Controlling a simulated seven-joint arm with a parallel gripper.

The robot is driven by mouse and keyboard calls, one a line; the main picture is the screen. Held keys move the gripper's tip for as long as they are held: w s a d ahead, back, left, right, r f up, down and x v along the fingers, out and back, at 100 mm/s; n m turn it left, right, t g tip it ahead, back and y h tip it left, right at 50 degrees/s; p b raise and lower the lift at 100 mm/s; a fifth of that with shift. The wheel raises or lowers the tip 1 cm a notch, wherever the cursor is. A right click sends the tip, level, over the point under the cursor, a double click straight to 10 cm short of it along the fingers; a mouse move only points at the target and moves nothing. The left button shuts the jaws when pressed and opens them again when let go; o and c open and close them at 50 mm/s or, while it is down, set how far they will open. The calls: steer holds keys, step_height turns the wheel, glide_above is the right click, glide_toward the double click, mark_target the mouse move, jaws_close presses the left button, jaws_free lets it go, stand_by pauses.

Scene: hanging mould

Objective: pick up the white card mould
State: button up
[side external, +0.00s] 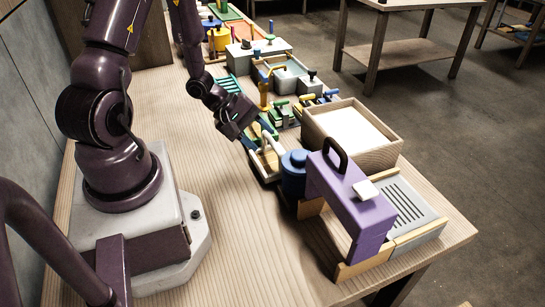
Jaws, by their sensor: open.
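My gripper (252,142) hangs over the middle of the bench, pointing down and to the right. Its jaws are open, at or just above a small wooden-edged frame with a pale, whitish bar (267,142) on it. This may be the white card mould, but it is small and I cannot be sure. My gripper partly covers it, and I cannot tell whether the fingers touch it. Green-handled items (283,112) lie just behind it.
A blue round pot (294,172) and a purple arched press (345,190) stand close to the right. A wooden box (384,155) with white contents is behind them. Grey vats and coloured tools crowd the far bench.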

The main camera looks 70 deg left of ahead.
mark_target(272, 146)
steer(key=w+d+t, duration=0.1)
steer(key=d+f+t+h, duration=0.1)
steer(key=t, duration=0.1)
steer(key=shift+w+d+f, duration=0.2)
steer(key=shift+w+f, duration=0.05)
steer(key=shift+w, duration=0.15)
steer(key=t, duration=0.1)
steer(key=t+y, duration=0.1)
steer(key=shift+w+d+f+t, duration=0.1)
steer(key=shift+w+f+t, duration=0.25)
steer(key=shift+f+t, duration=0.05)
steer(key=shift+s+f+t+y, duration=0.1)
steer(key=shift+s+t+y, duration=0.1)
steer(key=shift+t+y, duration=0.35)
steer(key=shift+s+t+y, duration=0.15)
steer(key=shift+t+y, duration=0.3)
steer(key=shift+t, duration=0.2)
steer(key=s+t+y, duration=0.1)
steer(key=y, duration=0.1)
steer(key=a+n+t+y, duration=0.1)
steer(key=shift+s+y, duration=0.35)
steer(key=shift+y, duration=0.05)
steer(key=shift+w+a, duration=0.15)
steer(key=shift+w, duration=1.1)
steer(key=shift+w+a, duration=0.1)
steer(key=shift+w, duration=1.1)
steer(key=shift+c, duration=0.3)
jaws_close()
